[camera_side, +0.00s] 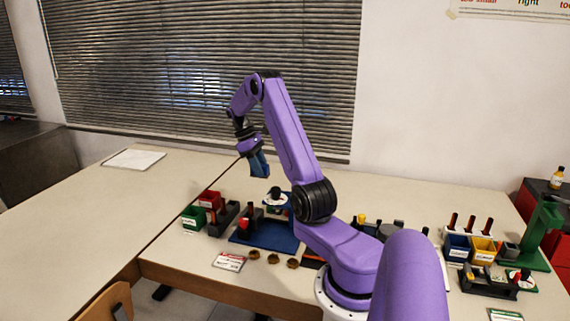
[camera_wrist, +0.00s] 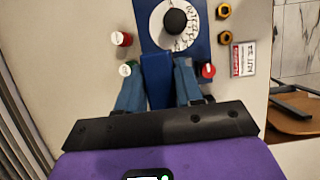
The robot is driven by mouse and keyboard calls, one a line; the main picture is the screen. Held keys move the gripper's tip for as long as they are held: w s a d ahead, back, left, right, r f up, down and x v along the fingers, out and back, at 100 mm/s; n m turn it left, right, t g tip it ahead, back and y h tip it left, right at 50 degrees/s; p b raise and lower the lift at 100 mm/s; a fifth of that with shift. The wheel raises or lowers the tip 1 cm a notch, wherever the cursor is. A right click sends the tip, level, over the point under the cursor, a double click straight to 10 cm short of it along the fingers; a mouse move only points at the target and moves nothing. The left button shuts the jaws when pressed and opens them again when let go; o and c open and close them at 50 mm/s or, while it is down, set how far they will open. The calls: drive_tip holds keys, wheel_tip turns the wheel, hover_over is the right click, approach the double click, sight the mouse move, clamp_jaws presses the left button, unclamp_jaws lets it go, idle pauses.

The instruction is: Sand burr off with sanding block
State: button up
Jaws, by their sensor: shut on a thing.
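The rig's blue base (camera_side: 262,241) stands on the table and carries a white dial with a black knob (camera_side: 275,192). The dial (camera_wrist: 181,38) also shows in the wrist view, beyond the fingertips. Several brass nuts (camera_side: 272,258) lie in front of the rig; two nuts (camera_wrist: 225,37) show in the wrist view. I cannot make out a burr.
A red bin (camera_side: 210,199) and a green bin (camera_side: 193,218) stand left of the rig. A label card (camera_side: 229,261) lies at the front edge. Blue and yellow bins (camera_side: 483,249) and a green stand (camera_side: 546,228) are at the right. The left table is mostly clear.

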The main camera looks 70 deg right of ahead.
drive_tip(key=w+a, duration=0.3)
hover_over(250, 203)
wheel_tip(250, 203, down, 5)
drive_tip(key=shift+s+r, duration=0.1)
drive_tip(key=shift+r, duration=0.1)
drive_tip(key=shift+f, duration=2.1)
drive_tip(key=shift+f, duration=0.65)
drive_tip(key=shift+s, duration=0.15)
drive_tip(key=shift+s, duration=0.65)
drive_tip(key=shift+w+a, duration=0.1)
drive_tip(key=shift+w, duration=1.55)
